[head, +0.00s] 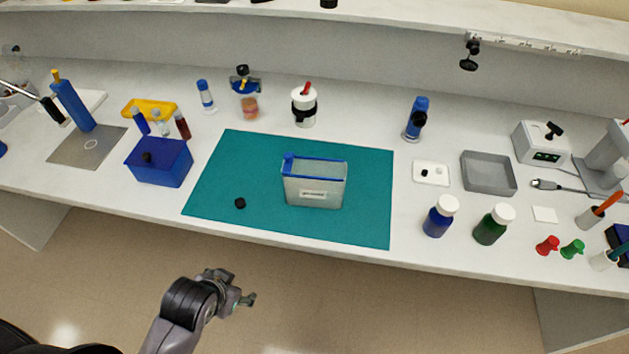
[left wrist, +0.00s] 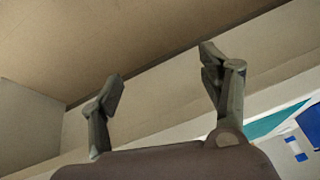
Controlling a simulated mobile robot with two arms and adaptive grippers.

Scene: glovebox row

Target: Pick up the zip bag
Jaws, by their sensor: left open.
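The zip bag (head: 314,186) stands upright on the teal mat (head: 260,160), right of the mat's middle. It is translucent grey with a blue zip strip along its top and a pale label on its front. My left gripper (head: 243,290) is in front of the bench, below and to the left of the bag, over the floor and well apart from it. In the left wrist view, the left gripper (left wrist: 165,85) has its two fingers spread with nothing between them. My right gripper is not in view.
A small black cap (head: 240,203) lies on the mat left of the bag. A blue box (head: 160,163) stands left of the mat. A blue bottle (head: 440,216) and a green bottle (head: 494,225) stand to the right. The mat around the bag is mostly clear.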

